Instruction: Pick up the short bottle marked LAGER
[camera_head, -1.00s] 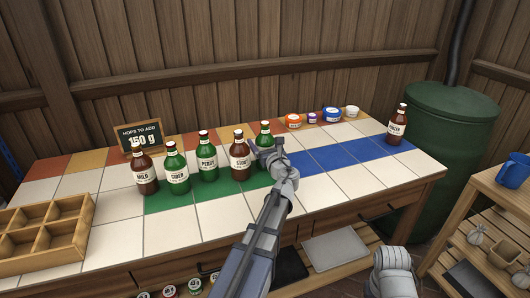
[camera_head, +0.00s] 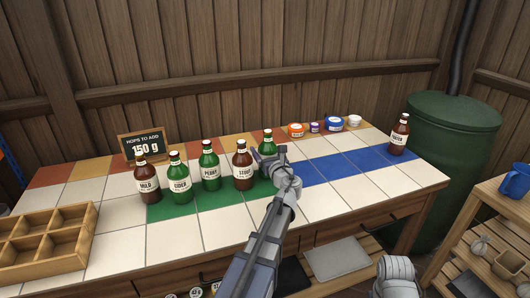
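A green bottle (camera_head: 267,137) stands at the right end of the bottle row on the tiled bench. Its label is hidden behind my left gripper, and no label in view reads LAGER. My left gripper (camera_head: 270,152) is right in front of this bottle, with its two fingers apart. I cannot tell whether they touch the glass. The other bottles in the row are brown MILD (camera_head: 147,182), green CIDER (camera_head: 179,181), green PERRY (camera_head: 210,168) and brown STOUT (camera_head: 243,168). Of my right arm, only a link shows at bottom right; its gripper is out of view.
The STOUT bottle stands close to the left of my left gripper. A brown bottle (camera_head: 399,137) stands alone at the right end. Small lidded jars (camera_head: 333,124) line the back. A wooden divided crate (camera_head: 45,240) is at front left. Blue tiles (camera_head: 335,167) right of the gripper are clear.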

